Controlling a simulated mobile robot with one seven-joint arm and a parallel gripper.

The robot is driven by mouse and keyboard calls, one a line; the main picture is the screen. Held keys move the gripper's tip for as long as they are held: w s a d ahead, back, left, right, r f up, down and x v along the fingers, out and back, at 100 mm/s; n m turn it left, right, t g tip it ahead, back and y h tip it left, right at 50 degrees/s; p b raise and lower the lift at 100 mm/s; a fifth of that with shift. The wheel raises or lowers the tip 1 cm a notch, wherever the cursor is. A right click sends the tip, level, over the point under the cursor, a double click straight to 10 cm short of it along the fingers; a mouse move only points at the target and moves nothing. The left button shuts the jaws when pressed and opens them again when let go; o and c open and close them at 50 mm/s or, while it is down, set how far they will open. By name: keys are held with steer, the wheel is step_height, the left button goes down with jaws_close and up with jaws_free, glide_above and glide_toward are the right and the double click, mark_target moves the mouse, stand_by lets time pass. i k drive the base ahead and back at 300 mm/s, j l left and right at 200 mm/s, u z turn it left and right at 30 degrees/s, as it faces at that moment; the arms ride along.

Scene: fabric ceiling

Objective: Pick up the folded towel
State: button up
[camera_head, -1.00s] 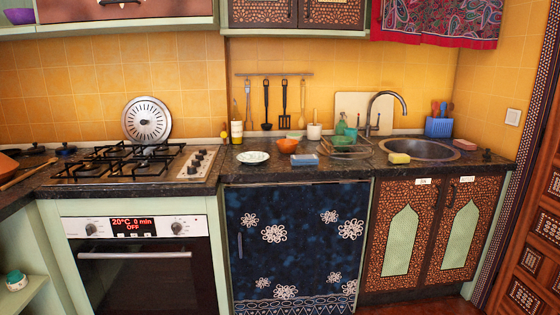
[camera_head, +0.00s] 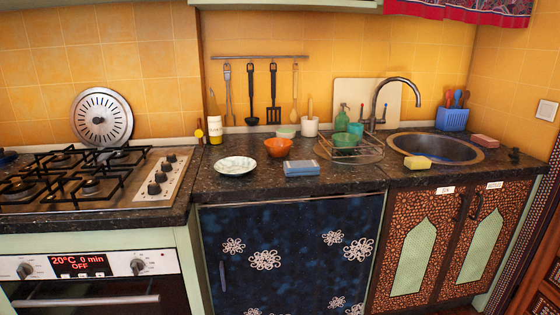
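A small blue folded cloth, which looks like the folded towel (camera_head: 301,169), lies flat on the dark countertop (camera_head: 345,183) near its front edge. It sits just right of and in front of an orange bowl (camera_head: 278,148). A white plate (camera_head: 235,166) is to its left. Nothing covers the towel. My gripper is not in view.
A wire dish rack (camera_head: 350,150) with green dishes stands right of the towel. A yellow sponge (camera_head: 417,162) lies by the sink (camera_head: 436,148). The gas stove (camera_head: 85,180) is at the left. Counter in front of the towel is clear.

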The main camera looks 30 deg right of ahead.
mark_target(299, 168)
steer(key=i+l+u, duration=0.25)
steer(key=i+l, duration=0.15)
steer(key=l, duration=0.2)
steer(key=i+l+u, duration=0.1)
steer(key=l, duration=0.2)
steer(key=i+l+u, duration=0.15)
steer(key=l, duration=0.35)
steer(key=l+u, duration=0.2)
steer(key=l, duration=0.3)
steer(key=l+u, duration=0.15)
steer(key=l, duration=0.35)
steer(key=k+l+u, duration=0.15)
steer(key=l, duration=0.3)
